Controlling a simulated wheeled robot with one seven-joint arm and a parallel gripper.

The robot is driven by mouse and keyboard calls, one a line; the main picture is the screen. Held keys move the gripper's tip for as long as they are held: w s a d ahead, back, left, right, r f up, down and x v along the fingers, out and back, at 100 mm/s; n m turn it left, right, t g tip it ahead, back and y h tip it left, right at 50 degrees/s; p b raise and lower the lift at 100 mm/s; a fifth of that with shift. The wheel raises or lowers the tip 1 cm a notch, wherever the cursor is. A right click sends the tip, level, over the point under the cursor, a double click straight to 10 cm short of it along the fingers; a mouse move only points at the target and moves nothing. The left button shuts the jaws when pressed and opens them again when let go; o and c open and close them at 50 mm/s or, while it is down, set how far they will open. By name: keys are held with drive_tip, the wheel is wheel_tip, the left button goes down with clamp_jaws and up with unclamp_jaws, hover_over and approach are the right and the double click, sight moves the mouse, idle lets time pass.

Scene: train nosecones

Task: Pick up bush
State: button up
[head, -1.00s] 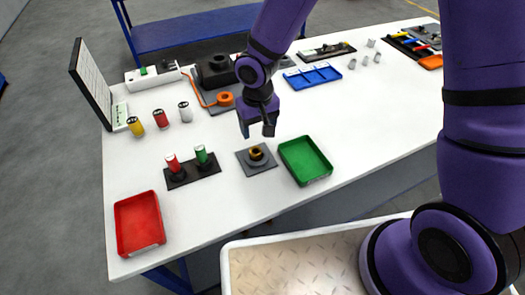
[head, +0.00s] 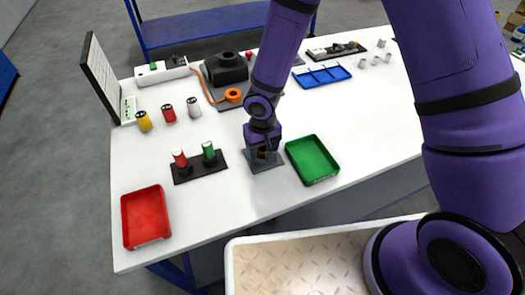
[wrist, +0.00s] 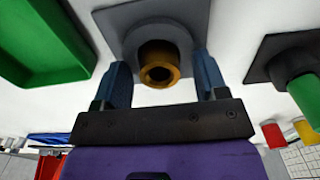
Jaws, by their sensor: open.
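The bush is a small brass-coloured ring (wrist: 159,65) seated on a dark round post on a square grey base plate (wrist: 122,22). My gripper (wrist: 162,75) is open, with one blue-grey finger on each side of the bush and visible gaps between fingers and bush. In the head view my gripper (head: 264,150) is low over the grey base plate (head: 267,166) and mostly hides the bush.
A green tray (head: 334,176) stands close to the right of the plate. A black stand (head: 187,173) with red and green cylinders is close on the left. A red tray (head: 163,237) lies at front left. The table's front edge is near.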

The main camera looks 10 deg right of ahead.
drive_tip(key=c, duration=1.1)
drive_tip(key=shift+r, duration=0.1)
